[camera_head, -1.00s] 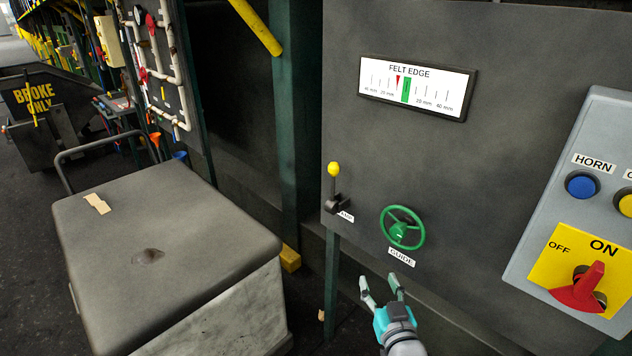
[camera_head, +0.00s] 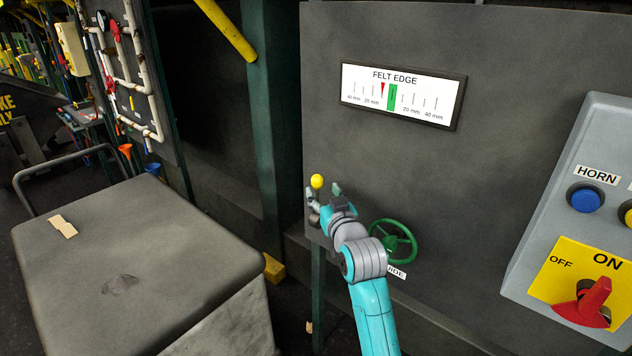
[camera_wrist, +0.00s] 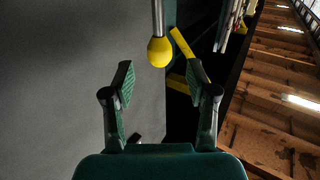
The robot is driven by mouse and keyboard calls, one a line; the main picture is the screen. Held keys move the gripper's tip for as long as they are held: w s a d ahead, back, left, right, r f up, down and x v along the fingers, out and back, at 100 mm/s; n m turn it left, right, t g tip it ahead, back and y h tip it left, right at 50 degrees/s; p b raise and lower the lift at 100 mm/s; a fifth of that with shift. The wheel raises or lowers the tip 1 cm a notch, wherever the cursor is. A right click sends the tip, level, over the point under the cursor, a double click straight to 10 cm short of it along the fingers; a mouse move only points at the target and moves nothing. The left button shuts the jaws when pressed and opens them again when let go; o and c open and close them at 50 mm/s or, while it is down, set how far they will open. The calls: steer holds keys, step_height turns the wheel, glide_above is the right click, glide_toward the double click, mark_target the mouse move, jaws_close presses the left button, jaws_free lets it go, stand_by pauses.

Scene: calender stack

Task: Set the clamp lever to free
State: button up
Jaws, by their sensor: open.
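The clamp lever is a small upright lever with a yellow knob (camera_head: 317,181) at the left edge of the dark grey panel. In the wrist view its yellow knob (camera_wrist: 159,52) and grey rod show just beyond my fingertips, roughly midway between them. My gripper (camera_head: 325,190) is at the lever, its fingers spread on either side of the knob's line. In the wrist view my gripper (camera_wrist: 159,85) is open and empty, with a gap between fingertips and knob. The lever's base and its label are hidden behind my gripper in the head view.
A green handwheel (camera_head: 398,243) sits on the panel just right of my arm. A felt edge gauge (camera_head: 402,94) is above. A control box (camera_head: 545,215) with a red switch stands at right. A grey-topped cart (camera_head: 150,255) is at left.

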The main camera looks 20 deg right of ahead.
mark_target(319, 184)
steer(key=shift+w+a, duration=0.1)
steer(key=shift+w, duration=2.95)
jaws_close()
